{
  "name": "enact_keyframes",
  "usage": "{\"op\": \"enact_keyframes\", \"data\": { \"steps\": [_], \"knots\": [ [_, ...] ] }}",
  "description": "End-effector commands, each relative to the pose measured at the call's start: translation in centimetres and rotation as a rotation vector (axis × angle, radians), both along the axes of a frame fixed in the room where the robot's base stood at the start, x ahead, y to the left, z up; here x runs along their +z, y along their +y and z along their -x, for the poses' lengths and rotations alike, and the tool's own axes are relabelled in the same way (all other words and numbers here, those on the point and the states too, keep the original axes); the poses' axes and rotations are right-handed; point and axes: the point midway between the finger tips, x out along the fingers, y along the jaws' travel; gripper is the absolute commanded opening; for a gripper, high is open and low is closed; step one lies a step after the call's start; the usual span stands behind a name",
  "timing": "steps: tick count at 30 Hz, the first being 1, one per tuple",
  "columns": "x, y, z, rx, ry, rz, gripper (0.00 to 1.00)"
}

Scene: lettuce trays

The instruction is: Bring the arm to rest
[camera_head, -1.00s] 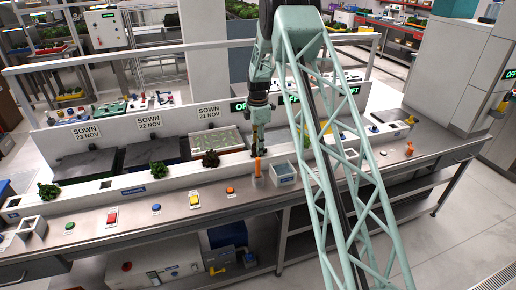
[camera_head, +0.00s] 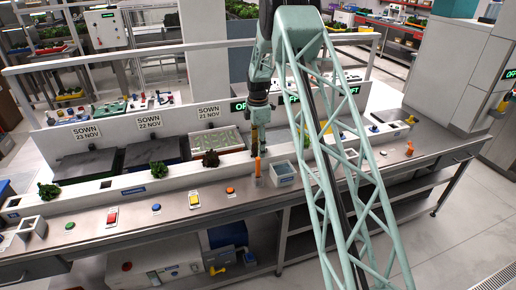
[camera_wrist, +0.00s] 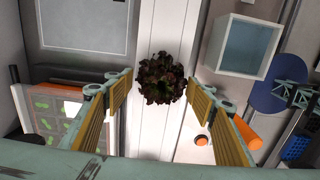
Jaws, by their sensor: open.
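My arm reaches over the bench, with my gripper (camera_head: 258,146) pointing down above the back of the worktop, behind the orange upright handle (camera_head: 257,167). In the wrist view my gripper (camera_wrist: 172,100) is open, its two yellow-padded fingers wide apart and nothing between them. A dark red lettuce (camera_wrist: 162,78) lies beyond the fingertips on the white ledge. In the head view the dark lettuce (camera_head: 210,159) sits left of my gripper, apart from it.
A pale blue-white open box (camera_head: 283,173) stands just right of my gripper. Coloured buttons, including a yellow one (camera_head: 194,200), line the worktop. A green lettuce (camera_head: 159,170) sits further left. Trays lie behind the ledge under SOWN signs (camera_head: 208,112).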

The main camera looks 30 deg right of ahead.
Motion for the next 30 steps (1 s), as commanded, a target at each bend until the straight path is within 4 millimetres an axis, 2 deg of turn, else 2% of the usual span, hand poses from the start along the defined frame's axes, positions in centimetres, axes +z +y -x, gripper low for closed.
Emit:
{"op": "enact_keyframes", "data": {
  "steps": [8, 30],
  "knots": [
    [0.6, 0.0, 0.0, 0.0, -0.001, 0.0, 0.51],
    [3.7, 0.0, 0.0, 0.0, 0.0, 0.0, 0.51]
  ]
}}
